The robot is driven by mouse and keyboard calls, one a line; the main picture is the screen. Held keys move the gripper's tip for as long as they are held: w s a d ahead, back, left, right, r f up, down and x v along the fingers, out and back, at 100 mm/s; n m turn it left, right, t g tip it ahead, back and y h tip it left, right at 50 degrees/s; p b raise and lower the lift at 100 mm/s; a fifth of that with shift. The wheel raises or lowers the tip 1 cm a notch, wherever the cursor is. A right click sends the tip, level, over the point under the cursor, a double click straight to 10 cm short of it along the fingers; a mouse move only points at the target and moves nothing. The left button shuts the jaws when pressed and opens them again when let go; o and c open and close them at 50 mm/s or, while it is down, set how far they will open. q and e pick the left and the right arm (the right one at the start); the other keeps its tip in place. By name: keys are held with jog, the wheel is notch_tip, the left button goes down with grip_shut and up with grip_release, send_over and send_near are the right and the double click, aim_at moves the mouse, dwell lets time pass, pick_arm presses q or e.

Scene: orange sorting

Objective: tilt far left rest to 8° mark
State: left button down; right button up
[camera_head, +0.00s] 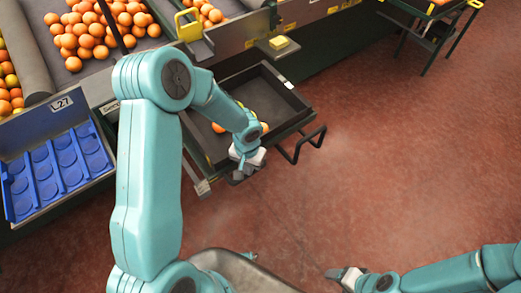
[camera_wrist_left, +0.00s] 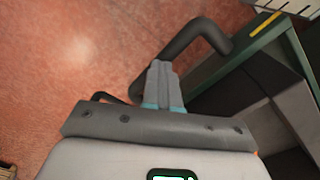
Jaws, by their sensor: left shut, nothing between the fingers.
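A dark, open-topped rest (camera_head: 262,92), shaped like a shallow tray, stands below the sorting line, with a few oranges partly hidden behind my left arm. A black loop handle (camera_head: 303,147) sticks out from its front right. My left gripper (camera_head: 240,176) is at the rest's near edge, shut and empty. In the left wrist view its closed fingers (camera_wrist_left: 161,72) point at a dark bent handle bar (camera_wrist_left: 192,40); I cannot tell whether they touch it. No degree mark is readable. My right gripper (camera_head: 343,276) is low over the floor, too small to judge.
A blue tray with round hollows (camera_head: 58,160) is at the left, by an L27 label (camera_head: 61,103). Oranges (camera_head: 95,30) lie on the line above. A yellow handle (camera_head: 189,25) and yellow block (camera_head: 279,43) sit along its edge.

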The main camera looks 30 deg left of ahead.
pick_arm(q)
jog(key=shift+f+b, duration=0.35)
jog(key=shift+f, duration=0.05)
notch_tip(320, 180, up, 9)
jog(key=p, duration=0.6)
dwell(0.5)
jog(key=shift+d, duration=0.1)
dwell(0.3)
jog(key=s+d+f+h, duration=0.4)
jog(key=s+d+f, duration=0.6)
jog(key=s+d, duration=0.4)
jog(key=shift+s+d+n, duration=0.3)
jog(key=shift+s, duration=0.05)
